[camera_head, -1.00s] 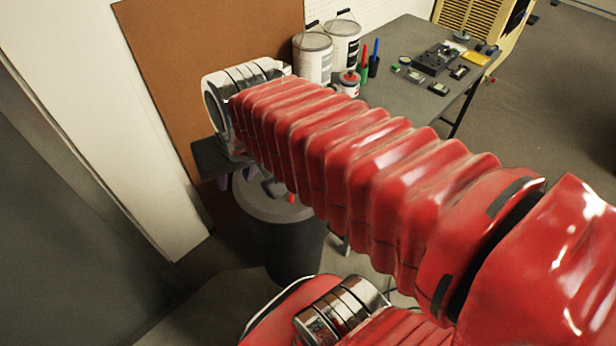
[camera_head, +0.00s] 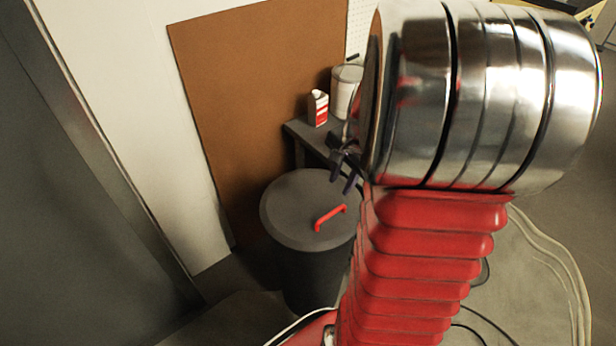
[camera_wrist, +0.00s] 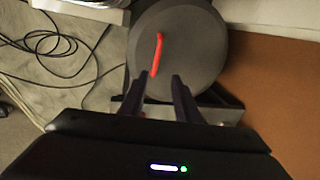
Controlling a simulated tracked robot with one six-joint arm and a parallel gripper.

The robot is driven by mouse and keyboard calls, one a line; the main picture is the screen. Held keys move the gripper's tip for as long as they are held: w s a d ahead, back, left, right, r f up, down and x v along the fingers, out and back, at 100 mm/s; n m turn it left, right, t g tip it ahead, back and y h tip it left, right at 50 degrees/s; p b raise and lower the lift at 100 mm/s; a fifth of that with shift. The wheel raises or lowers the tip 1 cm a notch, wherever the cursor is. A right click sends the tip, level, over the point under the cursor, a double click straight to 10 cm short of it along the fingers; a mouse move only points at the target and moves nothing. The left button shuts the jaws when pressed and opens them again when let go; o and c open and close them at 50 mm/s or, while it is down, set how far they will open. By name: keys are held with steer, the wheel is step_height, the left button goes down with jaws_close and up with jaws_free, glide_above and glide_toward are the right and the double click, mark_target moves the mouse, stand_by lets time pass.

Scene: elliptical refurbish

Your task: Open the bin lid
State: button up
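The dark bin (camera_head: 312,285) stands on the floor, left of my arm in the head view. Its round grey lid (camera_head: 288,205) lies flat and closed on top. A red bar handle (camera_head: 330,217) sits on the lid. In the wrist view the lid (camera_wrist: 195,50) fills the upper middle, with the red handle (camera_wrist: 157,52) running lengthwise beyond the fingertips. My gripper (camera_head: 343,182) is above the far right side of the lid, apart from the handle. In the wrist view my gripper (camera_wrist: 157,84) has its two fingers spread with nothing visible between them.
A grey bench (camera_head: 306,136) stands behind the bin, bearing a white-and-red carton (camera_head: 317,110) and a can (camera_head: 345,92). A brown board (camera_head: 245,100) leans on the wall. Loose black cables (camera_wrist: 60,48) lie on the floor. My arm hides the right side.

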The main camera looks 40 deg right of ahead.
mark_target(335, 211)
steer(key=shift+s+d+f+m, duration=0.25)
steer(key=shift+d+f+m, duration=0.3)
steer(key=shift+d, duration=0.25)
steer(key=shift+f, duration=0.1)
steer(key=shift+x, duration=6.8)
steer(key=shift+a, duration=0.1)
steer(key=shift+c, duration=0.5)
jaws_close()
